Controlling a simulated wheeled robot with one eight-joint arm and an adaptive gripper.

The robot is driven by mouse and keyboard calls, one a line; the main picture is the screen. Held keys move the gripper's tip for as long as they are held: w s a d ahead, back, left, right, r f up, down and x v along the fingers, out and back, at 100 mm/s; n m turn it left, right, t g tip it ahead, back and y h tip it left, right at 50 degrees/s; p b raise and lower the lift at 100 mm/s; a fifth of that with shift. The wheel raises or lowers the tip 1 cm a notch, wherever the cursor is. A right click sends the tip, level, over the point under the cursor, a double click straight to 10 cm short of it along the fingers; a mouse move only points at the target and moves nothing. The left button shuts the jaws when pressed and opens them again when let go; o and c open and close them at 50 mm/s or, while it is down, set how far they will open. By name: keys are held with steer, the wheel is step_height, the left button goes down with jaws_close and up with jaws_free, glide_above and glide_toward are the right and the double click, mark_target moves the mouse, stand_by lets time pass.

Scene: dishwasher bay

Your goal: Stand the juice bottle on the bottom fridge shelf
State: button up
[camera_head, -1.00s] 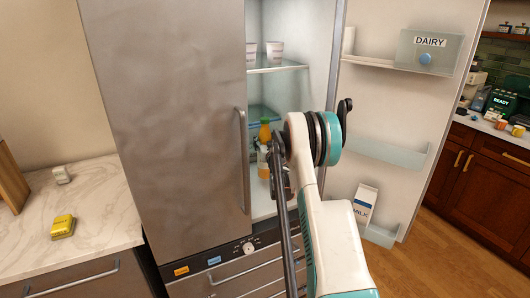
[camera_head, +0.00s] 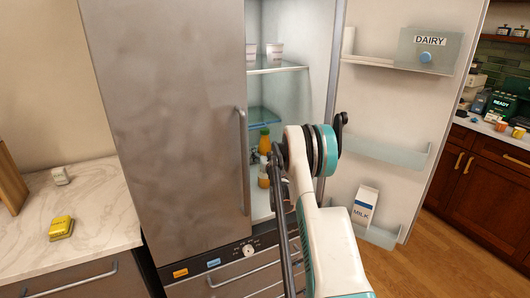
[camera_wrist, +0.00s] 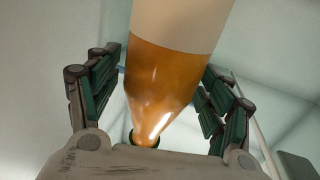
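The juice bottle (camera_head: 264,141) has orange contents, a green cap and a pale label. It is inside the open fridge, low down below the glass shelf, and looks upright; its base is partly hidden. In the wrist view the bottle (camera_wrist: 165,85) lies between my two fingers, its cap end near the palm. My gripper (camera_wrist: 162,75) looks open around it: a thin gap shows beside the left finger, while the right finger is very close to the bottle. In the head view my gripper (camera_head: 277,165) is partly hidden by my arm. The bottom fridge shelf (camera_head: 261,207) is partly visible.
The right fridge door is open, with a milk carton (camera_head: 365,203) and a DAIRY bin (camera_head: 427,51) on its racks. Cups (camera_head: 273,52) stand on the upper shelf (camera_head: 278,68). The closed left door (camera_head: 165,130) stands close beside my gripper.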

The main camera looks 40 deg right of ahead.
steer(key=shift+r, duration=0.1)
steer(key=shift+s, duration=0.15)
steer(key=p+v, duration=0.2)
steer(key=v, duration=0.9)
steer(key=shift+s+a, duration=0.2)
steer(key=shift+s, duration=0.1)
